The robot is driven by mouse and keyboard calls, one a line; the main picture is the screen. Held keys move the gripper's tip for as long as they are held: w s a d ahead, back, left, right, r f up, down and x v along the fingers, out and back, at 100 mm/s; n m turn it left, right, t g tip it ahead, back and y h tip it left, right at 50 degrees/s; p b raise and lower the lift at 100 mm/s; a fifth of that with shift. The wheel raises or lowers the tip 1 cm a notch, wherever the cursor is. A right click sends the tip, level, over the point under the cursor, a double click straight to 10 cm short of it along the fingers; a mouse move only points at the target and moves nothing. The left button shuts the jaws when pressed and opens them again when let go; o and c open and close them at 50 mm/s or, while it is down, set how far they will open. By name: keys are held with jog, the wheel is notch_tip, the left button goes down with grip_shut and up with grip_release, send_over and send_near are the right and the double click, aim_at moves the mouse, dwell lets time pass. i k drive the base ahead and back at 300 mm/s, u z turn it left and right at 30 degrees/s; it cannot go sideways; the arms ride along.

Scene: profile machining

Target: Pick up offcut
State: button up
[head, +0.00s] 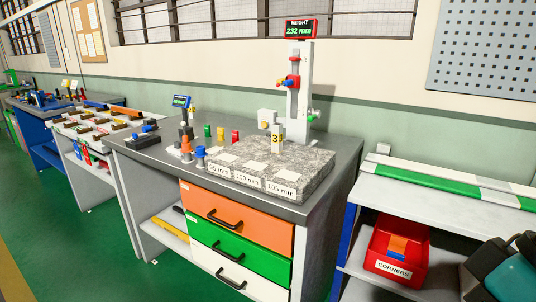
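No piece can be singled out for certain as the offcut. A small pale block marked 3 (277,138) stands on the granite plate (312,160), under the height gauge (293,95). Several short coloured profile pieces lie on the white-topped table (64,129) at the left, too small to tell apart. A part of my arm shows at the lower right corner, apart from all of these. My gripper's fingers are not in view.
The grey workbench (335,200) has drawers below and small coloured parts on top. A red bin labelled CORNERS (378,262) sits on a shelf at the right, below long green and white profiles (440,185). Green floor (80,255) is clear at the left.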

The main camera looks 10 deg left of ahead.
aim_at(277, 128)
jog(key=z, duration=0.25)
jog(key=k, duration=0.25)
jog(key=u, duration=1.4)
jog(key=i, duration=0.6)
jog(key=u, duration=0.6)
jog(key=i, duration=0.7)
jog(key=z, duration=0.9)
jog(key=i, duration=0.8)
jog(key=z, duration=0.9)
